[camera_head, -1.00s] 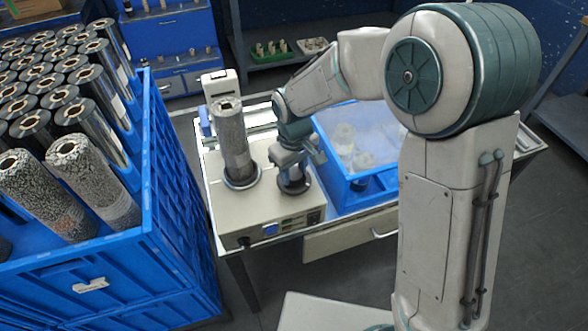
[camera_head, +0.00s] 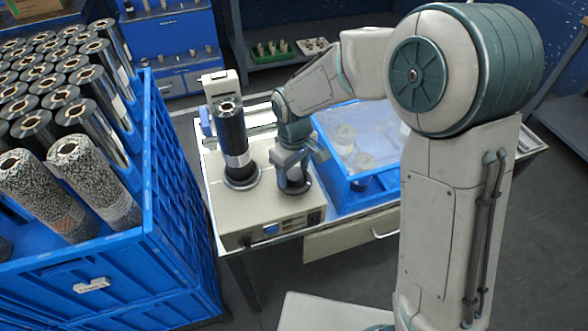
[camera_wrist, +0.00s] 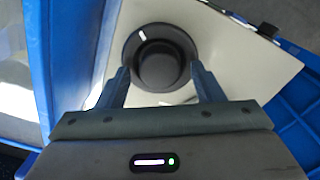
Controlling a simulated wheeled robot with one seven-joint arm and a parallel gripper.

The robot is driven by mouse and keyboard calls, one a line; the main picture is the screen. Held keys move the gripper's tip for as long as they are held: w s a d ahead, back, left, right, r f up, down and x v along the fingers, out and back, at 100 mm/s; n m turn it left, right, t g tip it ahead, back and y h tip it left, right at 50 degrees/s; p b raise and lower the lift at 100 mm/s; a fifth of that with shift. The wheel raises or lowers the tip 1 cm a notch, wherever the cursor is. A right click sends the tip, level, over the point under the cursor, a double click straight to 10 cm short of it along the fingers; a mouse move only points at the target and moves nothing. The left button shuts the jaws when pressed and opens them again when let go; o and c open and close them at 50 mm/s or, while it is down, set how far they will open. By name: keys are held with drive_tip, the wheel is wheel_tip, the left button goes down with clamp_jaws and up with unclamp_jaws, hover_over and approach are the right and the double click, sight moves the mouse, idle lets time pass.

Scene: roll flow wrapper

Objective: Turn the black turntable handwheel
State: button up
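The black turntable handwheel (camera_wrist: 158,62) is a round dark disc with a raised centre and a small white mark on its rim. It sits on the beige machine, and the head view shows only part of it (camera_head: 293,186) beneath my gripper. My gripper (camera_wrist: 160,77) points down over it, with one finger at each side of the rim.
A blue bin with a clear lid (camera_head: 360,134) stands right of the machine. A large blue crate (camera_head: 183,225) of upright rolls is at the left. A white device (camera_head: 218,88) stands behind the roll. The machine's front panel (camera_head: 270,236) is clear.

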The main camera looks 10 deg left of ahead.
sight(294, 174)
wheel_tip(294, 174, up, 14)
idle(0.6)
drive_tip(key=shift+f, duration=0.1)
